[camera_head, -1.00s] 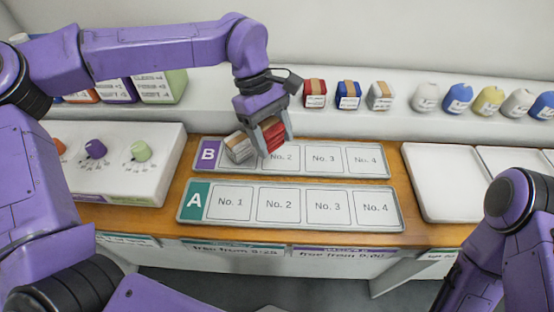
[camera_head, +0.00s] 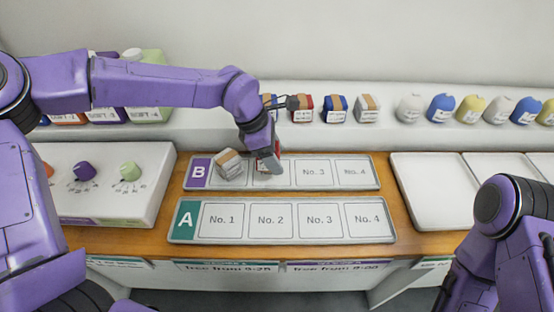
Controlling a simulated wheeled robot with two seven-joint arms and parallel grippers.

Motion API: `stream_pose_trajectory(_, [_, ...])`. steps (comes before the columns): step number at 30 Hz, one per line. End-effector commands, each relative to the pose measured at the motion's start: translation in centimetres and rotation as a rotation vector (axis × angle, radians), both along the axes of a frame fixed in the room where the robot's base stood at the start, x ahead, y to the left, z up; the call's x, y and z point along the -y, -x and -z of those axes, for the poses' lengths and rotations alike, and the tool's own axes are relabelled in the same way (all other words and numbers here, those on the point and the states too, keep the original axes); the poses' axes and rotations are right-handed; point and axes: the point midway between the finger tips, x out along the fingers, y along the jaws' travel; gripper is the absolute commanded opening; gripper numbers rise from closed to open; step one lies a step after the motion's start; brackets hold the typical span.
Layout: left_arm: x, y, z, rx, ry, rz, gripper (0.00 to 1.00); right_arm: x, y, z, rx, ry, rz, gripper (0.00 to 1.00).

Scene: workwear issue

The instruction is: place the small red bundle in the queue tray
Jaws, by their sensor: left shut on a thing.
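My left gripper (camera_head: 268,163) is shut on the small red bundle (camera_head: 277,148) over slot No. 2 of the queue tray marked B (camera_head: 372,186). The fingers hide most of the bundle, and only slivers of red show. I cannot tell whether it touches the tray. A grey bundle with a tan band (camera_head: 229,164) sits in slot No. 1 of tray B, just left of the gripper. Slots No. 3 and No. 4 are empty. My right arm shows at the lower right, but its gripper is out of view.
Tray A (camera_head: 180,238) lies empty in front. A white box with knobs (camera_head: 110,205) stands left, and a white tray (camera_head: 431,220) lies right. On the back shelf are a red bundle (camera_head: 303,115), a blue one (camera_head: 335,112), a grey one (camera_head: 368,114) and several rounded bundles.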

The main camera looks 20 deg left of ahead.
Motion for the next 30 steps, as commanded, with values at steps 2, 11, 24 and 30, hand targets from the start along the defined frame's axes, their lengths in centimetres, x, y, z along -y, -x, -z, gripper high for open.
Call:
stream_pose_trajectory(2, [0.1, -0.6, 0.6, -0.001, -0.001, 0.0, 0.32, 0.0, 0.0, -0.2, 0.0, 0.0, 0.0, 0.43])
stream_pose_trajectory(11, [0.2, -1.4, 4.6, 0.0, 0.0, 0.001, 0.32, 0.0, 0.0, -1.5, 0.0, 0.0, 0.0, 0.43])
stream_pose_trajectory(24, [0.2, -1.4, 5.0, 0.0, 0.001, 0.001, 0.88, 0.0, 0.0, -1.2, 0.0, 0.0, 0.0, 0.43])
stream_pose_trajectory(30, [0.2, -1.4, 5.0, 0.0, 0.001, 0.001, 0.88, 0.0, 0.0, -1.2, 0.0, 0.0, 0.0, 0.43])
